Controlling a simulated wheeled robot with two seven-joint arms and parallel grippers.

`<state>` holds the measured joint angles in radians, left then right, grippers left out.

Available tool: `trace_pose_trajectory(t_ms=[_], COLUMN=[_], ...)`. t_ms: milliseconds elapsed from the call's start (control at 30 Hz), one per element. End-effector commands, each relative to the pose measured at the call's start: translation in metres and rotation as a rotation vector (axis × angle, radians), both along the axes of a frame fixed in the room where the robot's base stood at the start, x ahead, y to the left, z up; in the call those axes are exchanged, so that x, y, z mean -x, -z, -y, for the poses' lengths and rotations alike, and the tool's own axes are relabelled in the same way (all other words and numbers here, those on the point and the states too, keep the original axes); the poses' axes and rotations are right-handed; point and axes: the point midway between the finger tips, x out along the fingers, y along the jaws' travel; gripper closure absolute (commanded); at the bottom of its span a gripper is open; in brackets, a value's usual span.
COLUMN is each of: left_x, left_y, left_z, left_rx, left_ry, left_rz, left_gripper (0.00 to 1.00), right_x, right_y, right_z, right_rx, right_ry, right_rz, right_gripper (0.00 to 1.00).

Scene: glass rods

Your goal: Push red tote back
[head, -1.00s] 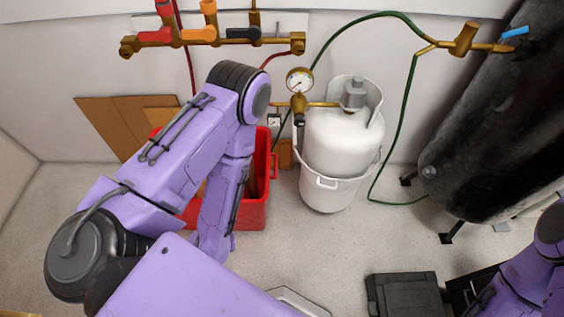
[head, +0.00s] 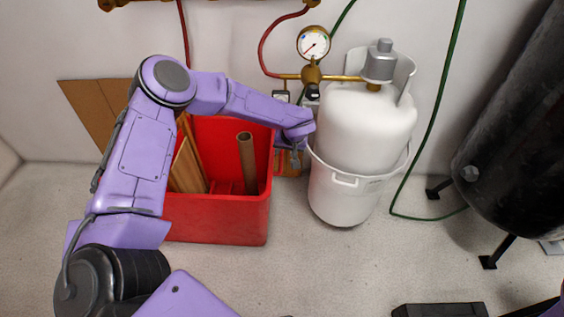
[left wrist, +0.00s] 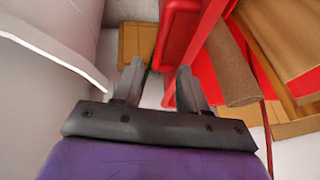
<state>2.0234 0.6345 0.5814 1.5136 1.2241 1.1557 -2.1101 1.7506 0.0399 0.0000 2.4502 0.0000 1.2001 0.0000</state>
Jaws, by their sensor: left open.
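The red tote (head: 222,218) stands on the floor near the back wall, left of the white gas cylinder, with wooden boards and a brown tube (head: 247,160) inside. My left arm reaches across above it. My left gripper (head: 295,155) is at the tote's right side, in the gap beside the white bucket. In the left wrist view the gripper (left wrist: 158,75) is open, its two fingers apart and nothing held. The red tote's edge and handle (left wrist: 178,35) are just beyond the fingertips; I cannot tell whether they touch. My right gripper is not in view.
The white gas cylinder (head: 362,125) stands in a white bucket (head: 345,198) close to the right of my gripper. Brown panels (head: 85,108) lean on the wall at left. A large black tank (head: 510,140) is at right.

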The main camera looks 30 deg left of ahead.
Motion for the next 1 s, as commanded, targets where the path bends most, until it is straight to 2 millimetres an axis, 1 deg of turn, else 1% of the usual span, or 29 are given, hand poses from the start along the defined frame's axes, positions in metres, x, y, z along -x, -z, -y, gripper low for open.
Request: trace_pose_trajectory(t_ms=[33,100,233,400,600,633,667,700,733,767,1000], left_x=[-0.002,-0.006,-0.011,-0.014,-0.014,-0.014,-0.014,-0.014,-0.014,-0.014,-0.014], left_y=[0.017,0.031,0.049,0.057,0.057,0.057,0.057,0.057,0.057,0.057,0.056], left_z=[-0.004,-0.010,-0.017,-0.021,-0.022,-0.022,-0.022,-0.022,-0.022,-0.022,-0.021], left_rx=[-0.001,-0.001,-0.002,-0.002,-0.002,-0.002,-0.002,-0.002,-0.002,-0.002,-0.003], left_ry=[-0.002,-0.002,-0.001,0.000,0.000,0.000,0.000,0.000,0.000,0.000,0.002], left_rz=[-0.003,-0.001,-0.001,0.000,0.000,0.000,0.000,0.000,0.000,0.000,-0.001], left_gripper=[0.58,0.58,0.58,0.58,0.58,0.61,0.71,0.84,0.94,1.00,1.00], right_x=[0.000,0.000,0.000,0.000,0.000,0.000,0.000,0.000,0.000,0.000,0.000], right_y=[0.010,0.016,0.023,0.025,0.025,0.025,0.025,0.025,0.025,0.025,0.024], right_z=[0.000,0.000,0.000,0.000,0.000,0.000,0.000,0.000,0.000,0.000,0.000], right_rx=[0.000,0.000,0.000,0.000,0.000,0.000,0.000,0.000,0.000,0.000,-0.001], right_ry=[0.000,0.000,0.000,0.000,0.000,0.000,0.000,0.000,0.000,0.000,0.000], right_rz=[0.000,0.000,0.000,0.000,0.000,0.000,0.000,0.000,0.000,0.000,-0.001], right_gripper=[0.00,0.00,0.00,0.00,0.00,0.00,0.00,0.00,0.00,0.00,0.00])
